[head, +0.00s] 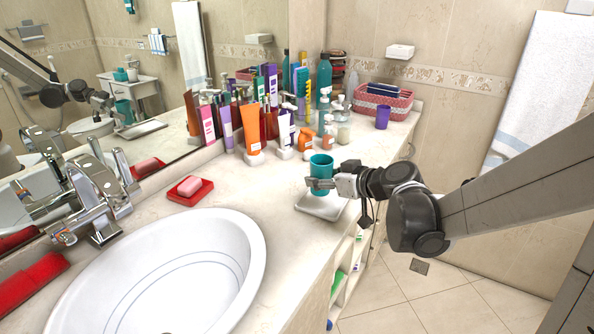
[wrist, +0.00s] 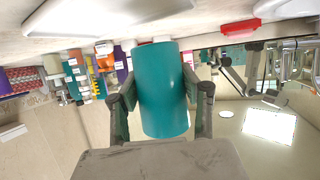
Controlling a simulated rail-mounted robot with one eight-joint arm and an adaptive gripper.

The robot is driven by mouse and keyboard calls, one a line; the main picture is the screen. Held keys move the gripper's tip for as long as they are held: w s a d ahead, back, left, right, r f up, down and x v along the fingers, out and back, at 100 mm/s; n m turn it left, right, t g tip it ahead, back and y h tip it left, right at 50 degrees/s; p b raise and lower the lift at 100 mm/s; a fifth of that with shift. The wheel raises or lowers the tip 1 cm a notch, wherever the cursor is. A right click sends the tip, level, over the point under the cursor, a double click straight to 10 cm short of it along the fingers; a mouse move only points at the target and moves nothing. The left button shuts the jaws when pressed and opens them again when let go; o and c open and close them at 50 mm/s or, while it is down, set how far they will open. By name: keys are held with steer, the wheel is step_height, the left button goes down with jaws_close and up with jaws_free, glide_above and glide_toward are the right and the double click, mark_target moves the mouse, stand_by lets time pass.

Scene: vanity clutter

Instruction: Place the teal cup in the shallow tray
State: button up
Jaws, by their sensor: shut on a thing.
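The teal cup (head: 321,168) is upright over the shallow white tray (head: 308,210) on the counter. My gripper (head: 322,184) reaches in from the right and is shut around the cup's side. In the wrist view, which is upside down, the cup (wrist: 163,85) sits between both fingers (wrist: 160,95). The tray (wrist: 100,18) shows there beyond the cup's base. The head view does not make clear whether the cup's base touches the tray.
Several bottles and tubes (head: 255,125) stand behind the tray along the mirror. A purple cup (head: 383,117) and a pink basket (head: 400,104) are farther back. A red soap dish (head: 190,191) and the sink (head: 250,250) lie to the left. The counter's front edge is close to the tray.

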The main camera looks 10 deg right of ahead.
mark_target(323, 191)
steer(key=shift+w+d+f, duration=0.25)
steer(key=shift+d+f, duration=0.1)
steer(key=shift+d, duration=0.05)
steer(key=shift+f+b, duration=0.45)
steer(key=shift+f, duration=1.55)
steer(key=shift+f, duration=0.1)
steer(key=o, duration=1.2)
steer(key=shift+o, duration=0.2)
